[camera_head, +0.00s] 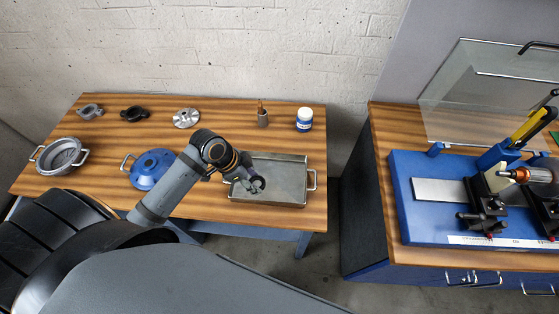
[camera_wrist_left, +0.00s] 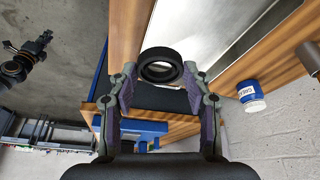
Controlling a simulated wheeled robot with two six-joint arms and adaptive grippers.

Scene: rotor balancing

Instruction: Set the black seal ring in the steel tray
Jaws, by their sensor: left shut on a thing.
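The black seal ring (camera_wrist_left: 160,66) shows between the fingertips of my left gripper (camera_wrist_left: 160,74) in the left wrist view. The fingers are shut on it from both sides. In the head view my left gripper (camera_head: 257,186) is over the left part of the steel tray (camera_head: 290,186), and the ring is hard to make out there. The tray is a shallow rectangular pan with side handles. Its bright metal also shows in the wrist view (camera_wrist_left: 195,35), beyond the ring. A dark jointed arm part at the left edge of the wrist view is too small to read.
A blue round housing (camera_head: 150,168), a grey ring-shaped housing (camera_head: 61,155), a metal disc (camera_head: 186,118) and small dark parts are at left. A blue balancing machine (camera_head: 405,200) stands on the right bench.

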